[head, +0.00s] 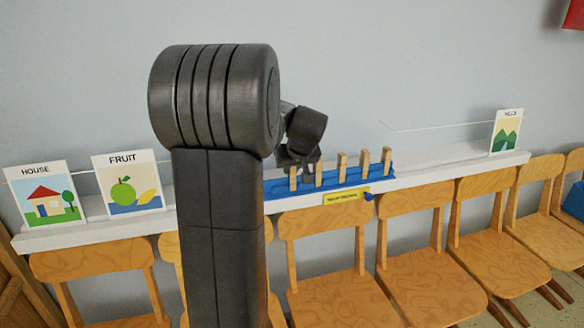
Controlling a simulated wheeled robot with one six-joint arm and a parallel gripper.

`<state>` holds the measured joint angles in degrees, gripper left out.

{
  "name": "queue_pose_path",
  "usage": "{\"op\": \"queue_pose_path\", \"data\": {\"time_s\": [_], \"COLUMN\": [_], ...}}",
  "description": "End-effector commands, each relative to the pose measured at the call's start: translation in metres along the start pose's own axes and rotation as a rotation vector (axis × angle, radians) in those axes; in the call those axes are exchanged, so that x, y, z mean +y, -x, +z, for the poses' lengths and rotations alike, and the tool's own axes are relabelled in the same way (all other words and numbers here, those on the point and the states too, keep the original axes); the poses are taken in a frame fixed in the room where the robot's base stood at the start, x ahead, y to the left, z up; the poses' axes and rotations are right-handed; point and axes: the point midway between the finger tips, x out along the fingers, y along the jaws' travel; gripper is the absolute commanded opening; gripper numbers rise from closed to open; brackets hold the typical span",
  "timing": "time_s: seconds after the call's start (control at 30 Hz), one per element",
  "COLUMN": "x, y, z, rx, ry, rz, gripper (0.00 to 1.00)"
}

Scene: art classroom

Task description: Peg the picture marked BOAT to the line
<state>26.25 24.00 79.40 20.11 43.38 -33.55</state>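No picture marked BOAT shows in the head view; my arm covers part of the shelf. The thin pale line (440,125) runs along the wall above the shelf, its middle hidden behind my arm. Several wooden pegs (342,167) stand upright in a row on a blue tray (276,188). My gripper (305,174) is dark and points down at the left end of this row, close to the leftmost pegs. I cannot tell whether it touches a peg, or whether its fingers are open or shut.
Pictures marked HOUSE (42,194) and FRUIT (128,183) stand at the left of the white shelf (440,163); HILLS (506,132) stands at the right. A yellow label (346,196) is on the shelf front. Wooden chairs (428,285) line up below.

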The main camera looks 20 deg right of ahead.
Motion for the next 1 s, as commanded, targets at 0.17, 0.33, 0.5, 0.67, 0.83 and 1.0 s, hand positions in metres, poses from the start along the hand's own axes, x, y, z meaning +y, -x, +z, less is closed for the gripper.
{"op": "queue_pose_path", "data": {"time_s": [0.17,0.33,0.5,0.67,0.83,1.0], "x": [0.000,0.000,0.000,0.000,0.000,0.000], "y": [0.001,0.007,0.014,0.020,0.027,0.034], "z": [-0.001,-0.005,-0.010,-0.015,-0.021,-0.026], "rx": [0.000,0.000,0.000,0.000,0.000,0.000], "ry": [0.000,0.000,0.000,0.000,0.000,0.000], "rz": [0.000,0.000,0.000,0.000,0.000,0.000], "gripper": [0.03,0.03,0.03,0.03,0.03,0.03]}}
